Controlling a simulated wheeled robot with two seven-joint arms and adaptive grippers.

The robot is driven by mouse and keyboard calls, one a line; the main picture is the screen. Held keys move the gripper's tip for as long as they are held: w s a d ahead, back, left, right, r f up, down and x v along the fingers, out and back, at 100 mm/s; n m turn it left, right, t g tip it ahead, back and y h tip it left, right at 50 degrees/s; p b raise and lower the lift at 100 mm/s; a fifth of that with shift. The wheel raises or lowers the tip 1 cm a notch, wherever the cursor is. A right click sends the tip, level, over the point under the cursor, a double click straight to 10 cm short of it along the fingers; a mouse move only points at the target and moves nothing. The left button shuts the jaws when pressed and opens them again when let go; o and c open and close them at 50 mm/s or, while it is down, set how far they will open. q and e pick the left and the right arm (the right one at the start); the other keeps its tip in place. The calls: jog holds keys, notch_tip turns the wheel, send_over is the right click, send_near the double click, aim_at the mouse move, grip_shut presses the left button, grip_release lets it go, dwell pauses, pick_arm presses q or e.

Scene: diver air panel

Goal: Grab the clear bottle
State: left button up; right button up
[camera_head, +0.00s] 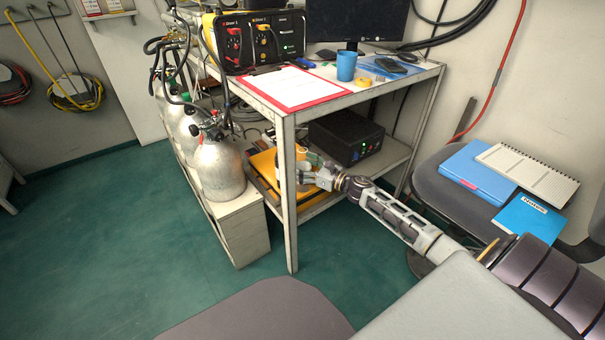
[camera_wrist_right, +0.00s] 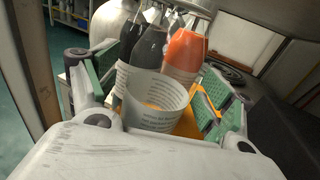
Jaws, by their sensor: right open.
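My right gripper (camera_head: 312,174) reaches under the tabletop to the cart's lower shelf. In the right wrist view its two green-padded fingers (camera_wrist_right: 156,88) are open. Between them stands a pale, see-through cylinder with printed text, which looks like the label of the clear bottle (camera_wrist_right: 156,106); its upper part is hard to make out. I cannot tell whether either pad touches it. Dark bottles (camera_wrist_right: 149,52) and an orange bottle (camera_wrist_right: 186,52) stand just behind it. In the head view the bottles are mostly hidden by the cart leg and gripper. My left gripper is out of view.
The cart leg (camera_head: 289,215) stands close left of my gripper. A black box (camera_head: 346,137) sits on the lower shelf to the right. Silver cylinders (camera_head: 219,170) stand left of the cart. A chair (camera_head: 450,190) with folders is at right.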

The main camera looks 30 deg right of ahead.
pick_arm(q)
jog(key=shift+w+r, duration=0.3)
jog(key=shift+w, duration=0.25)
pick_arm(e)
jog(key=shift+w, duration=0.1)
jog(key=c, duration=0.6)
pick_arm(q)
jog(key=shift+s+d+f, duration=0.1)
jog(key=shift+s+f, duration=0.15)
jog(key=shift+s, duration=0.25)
pick_arm(e)
jog(key=c, duration=0.7)
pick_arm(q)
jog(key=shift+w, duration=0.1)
pick_arm(e)
jog(key=shift+o, duration=0.2)
jog(key=shift+r, duration=0.1)
